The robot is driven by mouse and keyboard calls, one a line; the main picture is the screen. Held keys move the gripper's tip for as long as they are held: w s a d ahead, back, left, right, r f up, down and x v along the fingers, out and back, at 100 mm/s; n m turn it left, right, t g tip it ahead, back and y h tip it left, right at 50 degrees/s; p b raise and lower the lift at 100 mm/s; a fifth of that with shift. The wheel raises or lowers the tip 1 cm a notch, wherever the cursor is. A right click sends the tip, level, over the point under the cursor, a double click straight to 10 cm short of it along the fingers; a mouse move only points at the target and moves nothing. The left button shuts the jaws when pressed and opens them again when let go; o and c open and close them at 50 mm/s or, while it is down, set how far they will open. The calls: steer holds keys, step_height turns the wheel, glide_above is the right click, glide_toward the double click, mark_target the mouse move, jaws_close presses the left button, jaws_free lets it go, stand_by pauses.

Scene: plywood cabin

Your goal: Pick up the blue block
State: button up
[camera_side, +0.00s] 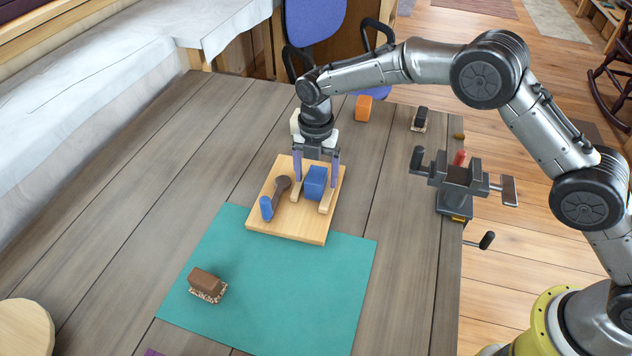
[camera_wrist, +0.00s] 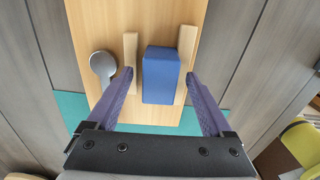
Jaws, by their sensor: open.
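The blue block (camera_side: 315,184) sits on a light wooden board (camera_side: 262,215) in the side view. In the wrist view the blue block (camera_wrist: 160,76) lies between two pale wooden strips (camera_wrist: 130,60). My gripper (camera_side: 317,180) points down over the board with its purple fingers apart, one on each side of the block. In the wrist view my gripper (camera_wrist: 160,74) is also open, with the block between the fingers and a visible gap on both sides. I cannot tell the exact height of the fingertips above the board.
A brown brush-like block (camera_side: 205,283) lies on the teal mat (camera_side: 290,290). A grey vise (camera_side: 459,185) stands at the right table edge. An orange block (camera_side: 364,108) is farther back.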

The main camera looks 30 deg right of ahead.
steer(key=shift+f, duration=0.4)
steer(key=shift+c, duration=0.2)
jaws_close()
steer(key=shift+r, duration=0.1)
